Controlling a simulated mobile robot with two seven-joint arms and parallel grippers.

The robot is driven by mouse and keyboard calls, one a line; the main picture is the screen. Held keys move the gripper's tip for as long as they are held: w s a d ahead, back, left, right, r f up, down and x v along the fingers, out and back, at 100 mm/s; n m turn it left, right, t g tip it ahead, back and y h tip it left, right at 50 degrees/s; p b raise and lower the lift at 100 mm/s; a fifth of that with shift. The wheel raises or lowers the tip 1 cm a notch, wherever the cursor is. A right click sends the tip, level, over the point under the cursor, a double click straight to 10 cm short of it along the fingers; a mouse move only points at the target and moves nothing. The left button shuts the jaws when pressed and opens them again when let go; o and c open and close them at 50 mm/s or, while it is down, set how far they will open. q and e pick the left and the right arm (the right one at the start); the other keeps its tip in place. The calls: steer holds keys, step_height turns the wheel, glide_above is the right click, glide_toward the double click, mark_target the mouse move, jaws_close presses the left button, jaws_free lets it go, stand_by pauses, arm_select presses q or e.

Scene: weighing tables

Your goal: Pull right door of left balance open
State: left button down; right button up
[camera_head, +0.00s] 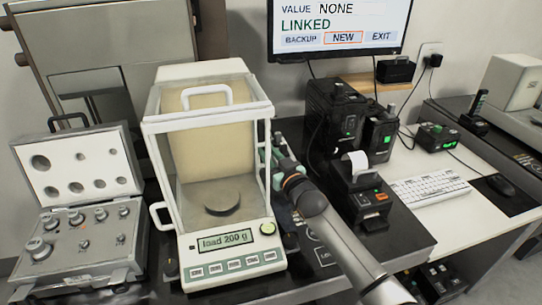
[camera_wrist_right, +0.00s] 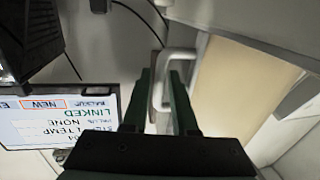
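The left balance (camera_head: 205,170) is a white case with clear walls, and its display reads "load 200 g". A dark round pan (camera_head: 222,195) is inside it. My right gripper (camera_head: 272,160) is at the balance's right side wall. In the right wrist view, a white U-shaped handle (camera_wrist_right: 158,92) on the right door is at the fingers. My right gripper (camera_wrist_right: 162,72) has its fingers apart, with a bar of the handle between them. Whether they touch it is unclear. The door looks shut, but its edge is mostly hidden by my arm. My left gripper is not in view.
An open weight case (camera_head: 75,200) stands left of the balance. Black devices (camera_head: 335,115) and a small printer (camera_head: 362,185) stand to its right, near my arm. A monitor (camera_head: 340,25) is behind. A keyboard (camera_head: 430,187) lies farther right.

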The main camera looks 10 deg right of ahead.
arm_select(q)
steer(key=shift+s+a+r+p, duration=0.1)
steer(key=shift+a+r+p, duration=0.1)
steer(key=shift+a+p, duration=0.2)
arm_select(e)
steer(key=v, duration=1.2)
steer(key=shift+s, duration=0.25)
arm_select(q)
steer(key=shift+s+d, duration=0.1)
